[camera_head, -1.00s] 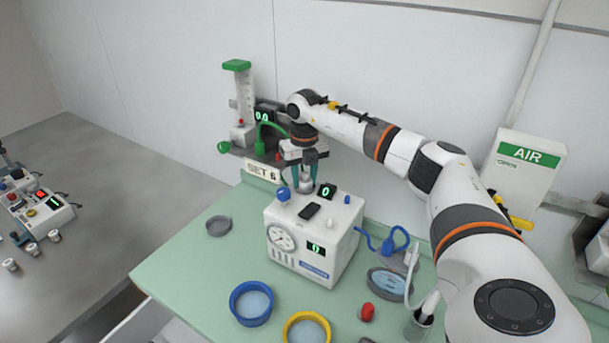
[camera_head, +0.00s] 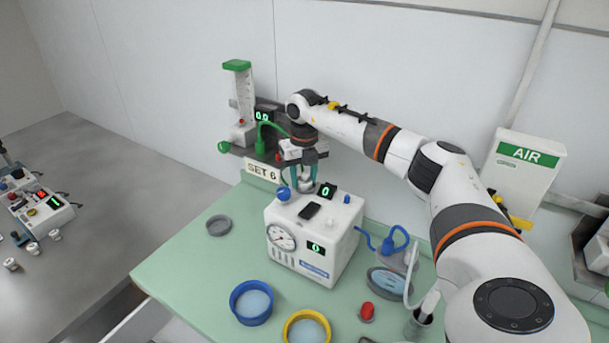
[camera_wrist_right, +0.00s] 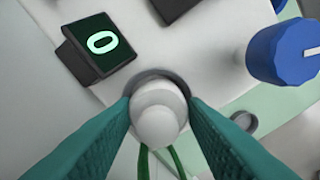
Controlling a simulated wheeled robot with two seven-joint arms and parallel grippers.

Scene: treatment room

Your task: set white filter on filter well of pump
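The pump (camera_head: 310,240) is a white box with a round gauge and green digital displays, standing on the green table. My right gripper (camera_head: 304,184) is above its top at the back left, pointing down. The white filter (camera_wrist_right: 158,115) is between the teal fingertips, which appear to touch its sides. The filter also shows in the head view (camera_head: 305,184). Below it, the grey ring of the filter well (camera_wrist_right: 172,75) shows around its edge. The filter looks centred on the well; whether it is fully seated is hidden. My left gripper is not in view.
A blue knob (camera_wrist_right: 285,52) and a small display (camera_wrist_right: 98,46) stand close to the fingers on the pump's top. A blue ring dish (camera_head: 251,303), a yellow ring dish (camera_head: 307,330) and a grey dish (camera_head: 219,225) lie on the table. A flowmeter (camera_head: 241,105) stands behind.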

